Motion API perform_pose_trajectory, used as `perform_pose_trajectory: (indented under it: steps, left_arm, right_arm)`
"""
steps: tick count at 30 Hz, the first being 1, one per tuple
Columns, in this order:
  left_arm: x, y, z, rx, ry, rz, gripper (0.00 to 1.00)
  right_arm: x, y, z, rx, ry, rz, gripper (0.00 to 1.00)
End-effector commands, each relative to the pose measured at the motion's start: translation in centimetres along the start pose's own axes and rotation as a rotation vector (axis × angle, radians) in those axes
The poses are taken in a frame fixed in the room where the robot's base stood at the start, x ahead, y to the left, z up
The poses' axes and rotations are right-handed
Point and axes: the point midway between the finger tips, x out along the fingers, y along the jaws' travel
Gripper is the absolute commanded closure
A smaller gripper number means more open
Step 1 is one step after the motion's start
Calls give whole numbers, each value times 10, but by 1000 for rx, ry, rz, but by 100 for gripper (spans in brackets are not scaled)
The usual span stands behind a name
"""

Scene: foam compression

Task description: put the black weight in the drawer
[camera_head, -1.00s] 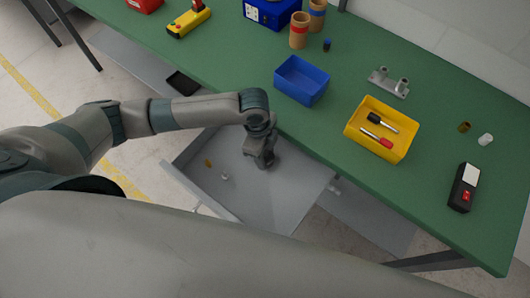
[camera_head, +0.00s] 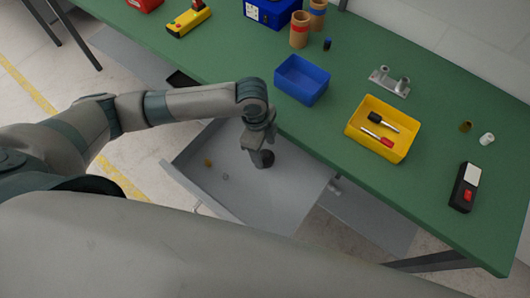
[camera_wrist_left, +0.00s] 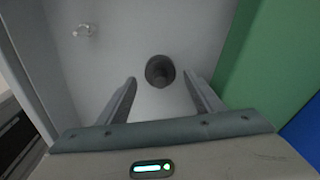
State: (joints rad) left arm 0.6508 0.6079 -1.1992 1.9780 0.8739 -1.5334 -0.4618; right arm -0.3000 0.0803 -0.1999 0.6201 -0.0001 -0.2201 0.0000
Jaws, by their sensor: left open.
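The black weight (camera_head: 265,159) stands in the open grey drawer (camera_head: 281,205), near the drawer's side closest to the table. In the left wrist view the weight (camera_wrist_left: 160,71) appears as a dark round shape on the pale drawer floor, in line with the gap between my fingertips. My left gripper (camera_head: 260,145) is just above the weight, pointing down. In the left wrist view its two fingers (camera_wrist_left: 161,80) are spread with nothing between them. My right gripper is not in view.
Small items, one orange-brown (camera_head: 208,163) and one clear (camera_head: 225,177), lie in the drawer. The green table (camera_head: 345,75) above bears a blue bin (camera_head: 302,80), a yellow tray (camera_head: 400,150) and several other objects. Its edge runs close beside my left wrist.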

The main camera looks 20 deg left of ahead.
Motion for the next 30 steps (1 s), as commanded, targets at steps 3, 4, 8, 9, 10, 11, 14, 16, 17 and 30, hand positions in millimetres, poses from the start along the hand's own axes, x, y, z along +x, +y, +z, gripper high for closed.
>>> perform_pose_trajectory:
  steps: [3,4,8,9,10,11,14,16,17,30]
  left_arm:
    - [-20,-2,0,2,1,-4,39]
    - [-25,-1,0,2,1,-4,39]
    - [-49,-2,0,1,1,-4,39]
    - [-56,-1,0,1,0,-4,39]
    - [-61,-1,0,2,0,-4,39]
    - [-65,-1,0,2,0,-3,39]
    - [-78,-1,0,1,1,-3,39]
    - [-84,-1,0,0,0,-2,39]
    - [-86,-1,0,0,0,-1,39]
    - [-91,0,0,0,0,1,39]
  right_arm:
    - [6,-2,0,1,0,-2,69]
    - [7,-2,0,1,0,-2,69]
    - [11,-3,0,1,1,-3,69]
    - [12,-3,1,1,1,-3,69]
    - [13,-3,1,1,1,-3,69]
    - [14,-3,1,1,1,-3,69]
    - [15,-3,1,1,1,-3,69]
    - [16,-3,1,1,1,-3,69]
    - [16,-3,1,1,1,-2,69]
    - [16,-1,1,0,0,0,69]
